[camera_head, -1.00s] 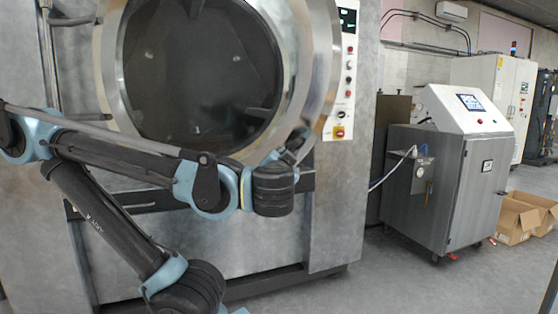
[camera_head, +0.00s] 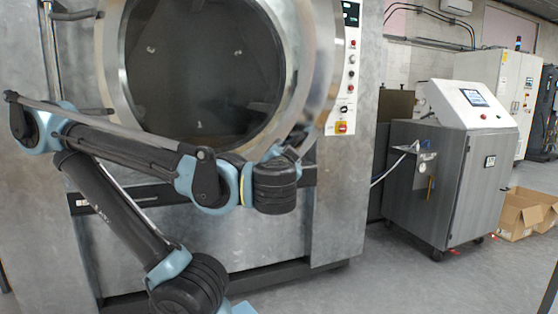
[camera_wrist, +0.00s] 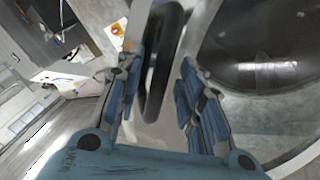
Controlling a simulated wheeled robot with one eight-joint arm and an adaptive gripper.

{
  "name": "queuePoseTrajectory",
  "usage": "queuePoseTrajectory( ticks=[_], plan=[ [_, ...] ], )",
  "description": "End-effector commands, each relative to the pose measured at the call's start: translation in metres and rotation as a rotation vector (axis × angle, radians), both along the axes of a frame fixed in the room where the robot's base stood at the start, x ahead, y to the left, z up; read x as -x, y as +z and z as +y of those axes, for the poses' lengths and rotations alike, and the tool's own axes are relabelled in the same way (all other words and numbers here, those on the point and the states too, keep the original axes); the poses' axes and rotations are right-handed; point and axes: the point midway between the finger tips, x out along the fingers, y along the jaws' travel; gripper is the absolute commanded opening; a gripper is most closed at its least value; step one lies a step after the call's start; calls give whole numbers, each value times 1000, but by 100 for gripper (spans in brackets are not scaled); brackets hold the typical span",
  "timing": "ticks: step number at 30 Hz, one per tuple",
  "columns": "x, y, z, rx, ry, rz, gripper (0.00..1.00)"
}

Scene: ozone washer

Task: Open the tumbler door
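The tumbler door (camera_head: 303,30) is a large round metal ring with a dark window, on the front of a grey metal machine. It looks closed or nearly so; I cannot tell if it is slightly ajar. In the wrist view, a dark upright handle (camera_wrist: 164,50) stands between the two fingers of my gripper (camera_wrist: 158,68). The fingers are spread, with a gap on at least the right side; contact on the left is unclear. The door window (camera_wrist: 255,45) shows to the right. In the head view, my gripper is mostly hidden behind my wrist, at the door's lower right rim.
A control panel (camera_head: 347,75) with buttons and a red-yellow switch is right of the door. A grey cabinet on wheels (camera_head: 440,185) with a screen stands further right, near open cardboard boxes (camera_head: 523,212). Floor (camera_head: 370,280) in front is clear.

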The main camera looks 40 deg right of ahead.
Motion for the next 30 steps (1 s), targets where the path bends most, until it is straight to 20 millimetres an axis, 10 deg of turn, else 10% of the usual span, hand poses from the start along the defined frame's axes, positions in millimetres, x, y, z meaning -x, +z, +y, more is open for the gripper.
queuePoseTrajectory(
  ticks=[30],
  plan=[
    [42, 0, 41, 1, 1, 1, 35]
  ],
)
